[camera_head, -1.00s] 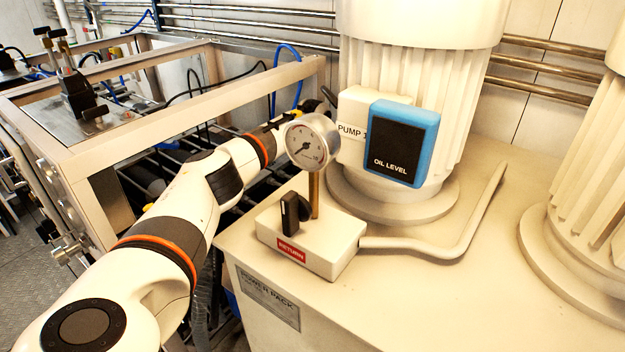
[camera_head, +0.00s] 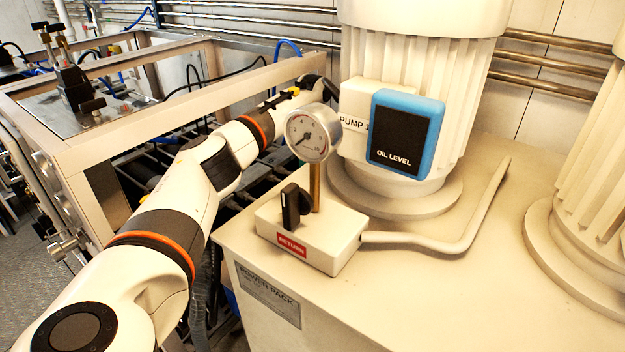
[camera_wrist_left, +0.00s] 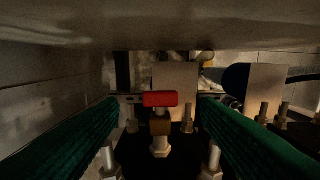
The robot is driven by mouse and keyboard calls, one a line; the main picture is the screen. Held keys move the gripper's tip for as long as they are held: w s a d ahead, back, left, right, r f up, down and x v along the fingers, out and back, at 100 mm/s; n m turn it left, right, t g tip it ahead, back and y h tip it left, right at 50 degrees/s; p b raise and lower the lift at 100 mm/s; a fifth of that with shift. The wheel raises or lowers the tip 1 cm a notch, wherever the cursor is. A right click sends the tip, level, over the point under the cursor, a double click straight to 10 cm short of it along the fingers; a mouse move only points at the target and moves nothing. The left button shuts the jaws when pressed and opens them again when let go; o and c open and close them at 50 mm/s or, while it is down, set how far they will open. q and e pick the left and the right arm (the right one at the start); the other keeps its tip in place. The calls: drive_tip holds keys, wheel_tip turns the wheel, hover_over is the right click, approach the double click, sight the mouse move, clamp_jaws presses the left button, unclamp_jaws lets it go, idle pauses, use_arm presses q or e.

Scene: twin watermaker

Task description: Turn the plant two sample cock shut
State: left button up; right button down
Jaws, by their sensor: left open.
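In the left wrist view a small valve with a red handle (camera_wrist_left: 160,99) on a brass-coloured body (camera_wrist_left: 160,124) stands in the middle. I take it for the sample cock; no plant label is readable. The red handle lies crosswise in the picture. My left gripper (camera_wrist_left: 156,104) is open, with one dark green finger on each side of the valve. The handle shows between the fingertips, with a gap on both sides; I cannot tell the depth. In the head view my left arm (camera_head: 208,165) reaches back past the gauge, and its gripper is mostly hidden. My right gripper is not in view.
A pressure gauge (camera_head: 312,133) stands beside my left wrist, on a white block (camera_head: 322,240) labelled RETURN. Behind are a pump motor (camera_head: 420,80) and a blue-framed OIL LEVEL box (camera_head: 404,134). A metal frame (camera_head: 190,105) runs along the left. Several bolts surround the valve.

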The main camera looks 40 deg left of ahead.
use_arm(q)
wheel_tip(320, 180, up, 7)
drive_tip(key=b, duration=0.1)
drive_tip(key=shift+r, duration=0.2)
drive_tip(key=shift+f, duration=0.1)
idle(0.4)
